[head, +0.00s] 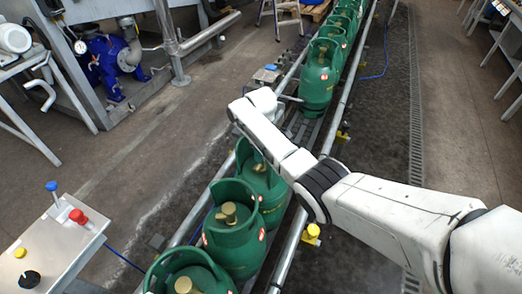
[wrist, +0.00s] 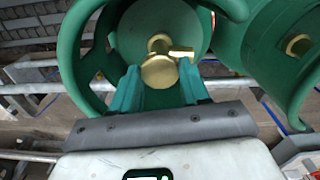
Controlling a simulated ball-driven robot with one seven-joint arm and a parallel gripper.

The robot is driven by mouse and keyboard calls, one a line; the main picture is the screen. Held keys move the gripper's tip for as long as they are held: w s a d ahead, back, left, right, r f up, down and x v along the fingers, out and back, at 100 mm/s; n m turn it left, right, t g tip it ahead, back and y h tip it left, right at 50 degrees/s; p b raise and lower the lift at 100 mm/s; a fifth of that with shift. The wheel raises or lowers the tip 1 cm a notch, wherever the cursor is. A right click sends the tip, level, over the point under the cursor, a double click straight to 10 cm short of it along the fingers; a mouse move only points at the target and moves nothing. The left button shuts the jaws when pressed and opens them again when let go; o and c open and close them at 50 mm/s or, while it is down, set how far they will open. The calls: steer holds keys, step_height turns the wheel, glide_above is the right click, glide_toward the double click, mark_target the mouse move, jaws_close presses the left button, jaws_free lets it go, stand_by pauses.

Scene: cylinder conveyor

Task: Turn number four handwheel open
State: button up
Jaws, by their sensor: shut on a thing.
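In the wrist view, my gripper (wrist: 160,82) has its two teal fingers on either side of a round brass handwheel (wrist: 159,72). It is shut on that handwheel. The handwheel sits on a brass valve inside the collar of a green gas cylinder (wrist: 72,50). Green cylinders stand upright in a row, one (head: 232,228) at the lower middle and another (head: 318,85) beyond the arm. No number is legible on them, so I cannot tell which is number four.
A second cylinder (wrist: 283,70) stands close on the right in the wrist view. Metal conveyor rails (head: 330,135) run along the row. A control box (head: 45,245) with coloured knobs stands at lower left, and a blue pump (head: 110,62) at upper left.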

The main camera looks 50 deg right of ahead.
steer(key=shift+r, duration=0.1)
steer(key=shift+w, duration=0.1)
stand_by(0.3)
steer(key=o, duration=1.1)
steer(key=shift+c, duration=0.2)
step_height(320, 180, up, 11)
steer(key=shift+f, duration=0.25)
